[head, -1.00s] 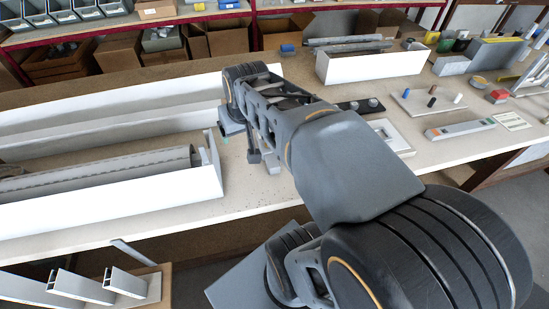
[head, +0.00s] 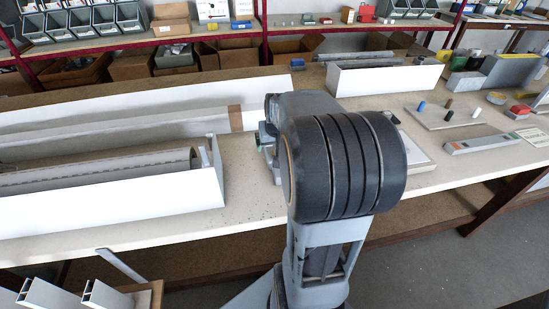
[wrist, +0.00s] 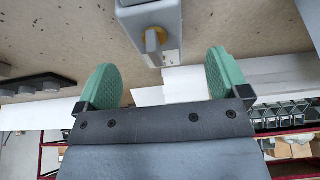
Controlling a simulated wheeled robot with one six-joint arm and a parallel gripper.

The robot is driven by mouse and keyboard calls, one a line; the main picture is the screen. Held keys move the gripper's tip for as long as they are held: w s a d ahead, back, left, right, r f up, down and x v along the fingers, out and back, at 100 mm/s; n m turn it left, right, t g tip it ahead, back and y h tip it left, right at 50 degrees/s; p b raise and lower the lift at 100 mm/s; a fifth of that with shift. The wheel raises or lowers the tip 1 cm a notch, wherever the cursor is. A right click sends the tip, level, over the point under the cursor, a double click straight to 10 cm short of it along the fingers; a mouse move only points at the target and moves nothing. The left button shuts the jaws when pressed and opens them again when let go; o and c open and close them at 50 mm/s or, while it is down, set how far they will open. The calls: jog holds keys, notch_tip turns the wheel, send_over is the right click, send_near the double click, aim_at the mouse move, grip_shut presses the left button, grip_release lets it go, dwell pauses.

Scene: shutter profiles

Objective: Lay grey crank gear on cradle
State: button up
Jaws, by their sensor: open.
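The grey crank gear (wrist: 150,22), a grey housing with a yellow ring and a short grey shaft, shows at the top of the wrist view, cut off by the frame edge. It lies just beyond my gripper (wrist: 164,78), roughly in line with the gap between the fingers. My gripper is open, its two green pads wide apart with nothing held between them. In the head view my own arm hides most of the gripper and the gear. I cannot pick out the cradle with certainty in either view.
A long white tray (head: 110,198) with grey profiles stands on the bench at left. A white box (head: 385,82) of profiles stands at the back. A board with coloured pegs (head: 450,116) and a grey bar (head: 482,144) lie at right. Dark knobs (wrist: 40,82) show in the wrist view.

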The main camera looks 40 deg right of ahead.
aim_at(274, 149)
jog(key=shift+x, duration=2.65)
jog(key=shift+s+d, duration=0.1)
jog(key=shift+d, duration=0.05)
jog(key=shift+c, duration=0.3)
jog(key=c, duration=1.2)
jog(key=shift+r, duration=0.15)
jog(key=shift+c, duration=0.2)
